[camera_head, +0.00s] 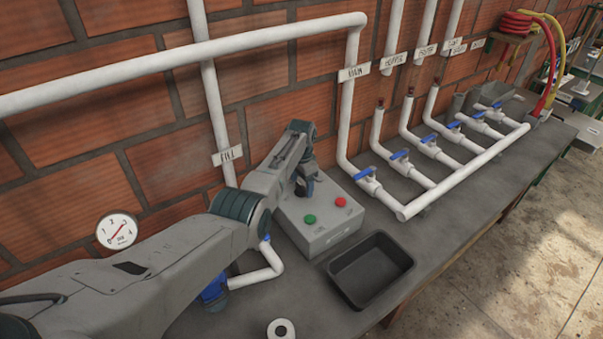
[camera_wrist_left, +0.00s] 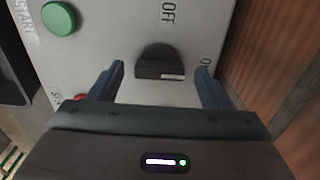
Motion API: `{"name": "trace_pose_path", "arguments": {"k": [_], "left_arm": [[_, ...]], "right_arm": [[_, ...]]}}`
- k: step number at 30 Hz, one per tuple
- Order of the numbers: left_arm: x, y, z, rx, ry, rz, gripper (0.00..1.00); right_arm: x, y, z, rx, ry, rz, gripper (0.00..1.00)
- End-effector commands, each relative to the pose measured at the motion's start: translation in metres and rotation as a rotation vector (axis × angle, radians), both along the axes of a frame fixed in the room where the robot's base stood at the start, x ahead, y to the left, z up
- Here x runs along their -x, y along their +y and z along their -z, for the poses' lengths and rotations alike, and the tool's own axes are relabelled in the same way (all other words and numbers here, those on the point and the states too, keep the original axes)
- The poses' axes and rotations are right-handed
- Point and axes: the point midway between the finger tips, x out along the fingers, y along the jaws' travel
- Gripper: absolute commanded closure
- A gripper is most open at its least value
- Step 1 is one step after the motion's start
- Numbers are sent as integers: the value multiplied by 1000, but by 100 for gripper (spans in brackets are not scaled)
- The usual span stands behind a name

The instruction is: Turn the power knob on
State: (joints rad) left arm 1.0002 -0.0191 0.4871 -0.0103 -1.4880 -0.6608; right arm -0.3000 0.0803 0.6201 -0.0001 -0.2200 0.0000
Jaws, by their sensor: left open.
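The power knob (camera_wrist_left: 158,66) is a black knob with a white mark on its grip bar, on the grey face of the control box (camera_head: 325,236). In the left wrist view, "OFF" is printed above it and "ON", partly cut off, to its right. The bar lies crosswise, its white mark toward the right end. My left gripper (camera_wrist_left: 160,82) is open, with one blue finger on each side of the knob and gaps between. In the head view my left gripper (camera_head: 304,187) points down over the box and hides the knob. My right gripper is out of view.
The box has a green button (camera_head: 310,219) and a red button (camera_head: 340,202). A black tray (camera_head: 370,270) sits beside it on the grey bench. White pipes with blue valves (camera_head: 398,155) stand to the right. A brick wall (camera_head: 90,195) is behind.

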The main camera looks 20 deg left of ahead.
Motion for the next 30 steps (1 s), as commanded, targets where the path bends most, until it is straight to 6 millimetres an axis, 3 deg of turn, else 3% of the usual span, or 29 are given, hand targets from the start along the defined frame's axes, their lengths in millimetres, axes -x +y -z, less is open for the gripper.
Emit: {"name": "trace_pose_path", "arguments": {"k": [16,21,30], "left_arm": [[-1,0,-90,0,-6,1,29],[-1,0,-102,0,-4,1,29],[0,0,-103,0,-2,1,29]], "right_arm": [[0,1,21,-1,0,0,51],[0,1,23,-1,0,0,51],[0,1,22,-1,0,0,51]]}}
